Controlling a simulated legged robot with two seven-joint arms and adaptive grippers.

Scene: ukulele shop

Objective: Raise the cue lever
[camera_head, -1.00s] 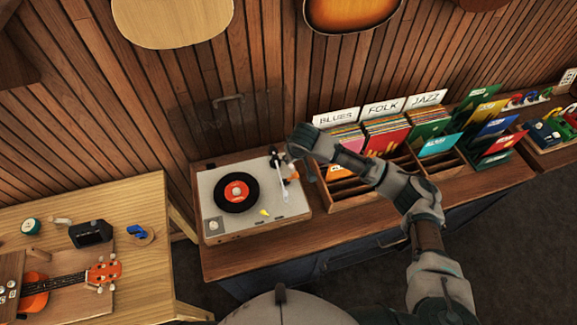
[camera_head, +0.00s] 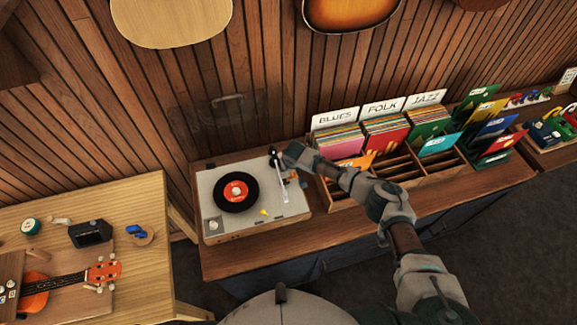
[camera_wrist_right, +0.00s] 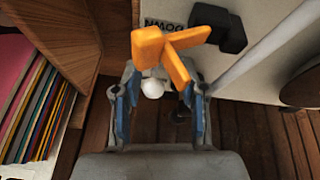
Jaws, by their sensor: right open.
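The turntable (camera_head: 212,190) stands on the wooden counter with a black record (camera_head: 236,193) on its platter. Its silver tonearm (camera_head: 281,184) runs along the right side of the deck. In the right wrist view, an angular orange piece (camera_wrist_right: 176,48), apparently the cue lever, lies beside a "DOWN" label. A white round knob (camera_wrist_right: 152,88) shows just below it; I cannot tell whether they are joined. My right gripper (camera_wrist_right: 162,98) is open, with its blue-padded fingers on either side of the knob. In the head view, this gripper (camera_head: 288,156) covers the deck's back right corner. My left gripper is out of view.
Record bins (camera_head: 345,190) stand close at the turntable's right; sleeves (camera_wrist_right: 30,100) lie left of my gripper in the wrist view. The slatted wall is behind. A wooden workbench (camera_head: 140,200) with a ukulele (camera_head: 60,285) is at the left.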

